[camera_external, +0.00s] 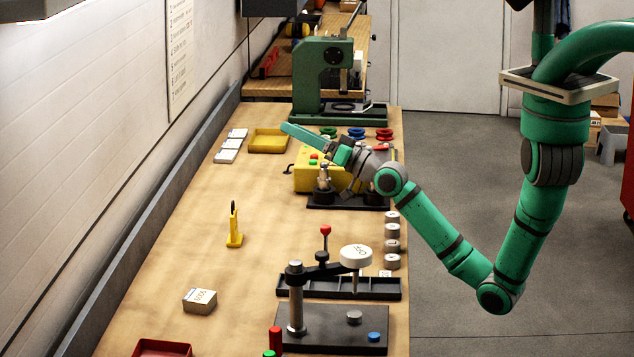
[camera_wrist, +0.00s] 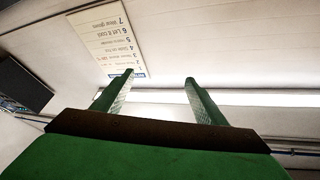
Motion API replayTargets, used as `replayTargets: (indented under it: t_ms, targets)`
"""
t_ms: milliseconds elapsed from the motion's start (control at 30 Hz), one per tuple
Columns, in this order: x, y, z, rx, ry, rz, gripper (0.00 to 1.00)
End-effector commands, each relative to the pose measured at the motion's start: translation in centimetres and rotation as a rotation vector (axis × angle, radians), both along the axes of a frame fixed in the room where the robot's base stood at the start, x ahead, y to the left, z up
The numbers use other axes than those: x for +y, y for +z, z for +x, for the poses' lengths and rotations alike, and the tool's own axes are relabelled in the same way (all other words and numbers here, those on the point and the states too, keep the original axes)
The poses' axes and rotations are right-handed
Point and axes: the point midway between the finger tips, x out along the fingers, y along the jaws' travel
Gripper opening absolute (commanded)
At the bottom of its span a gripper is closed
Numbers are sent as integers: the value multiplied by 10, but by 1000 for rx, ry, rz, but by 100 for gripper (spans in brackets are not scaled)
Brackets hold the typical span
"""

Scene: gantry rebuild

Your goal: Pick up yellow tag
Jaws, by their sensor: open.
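A small upright yellow piece (camera_external: 235,240) with a dark upper part stands on the middle left of the bench; it may be the yellow tag, but it is too small to be sure. My gripper (camera_external: 287,127) is above the far part of the bench, pointing left toward the wall, up and to the right of that piece in the picture and well apart from it. In the wrist view my gripper (camera_wrist: 159,77) shows two green fingers spread apart with nothing between them. The yellow piece is not in the wrist view.
A yellow tray (camera_external: 268,150) and a yellow button box (camera_external: 308,182) are near my arm. A green press (camera_external: 306,82) stands behind. A black fixture (camera_external: 330,325) and a grey block (camera_external: 199,301) are in front. The wall sign (camera_wrist: 105,45) shows ahead. The bench's middle left is mostly clear.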

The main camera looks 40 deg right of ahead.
Motion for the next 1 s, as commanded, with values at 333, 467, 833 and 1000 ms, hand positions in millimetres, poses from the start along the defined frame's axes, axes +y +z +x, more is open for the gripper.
replayTargets:
  t_ms: [333,467,833,1000]
  targets:
    - [122,-72,-1,177,253,-427,66]
    - [136,-115,-5,251,296,-590,66]
    - [141,-172,-4,345,321,-773,66]
    - [159,-181,12,343,321,-772,66]
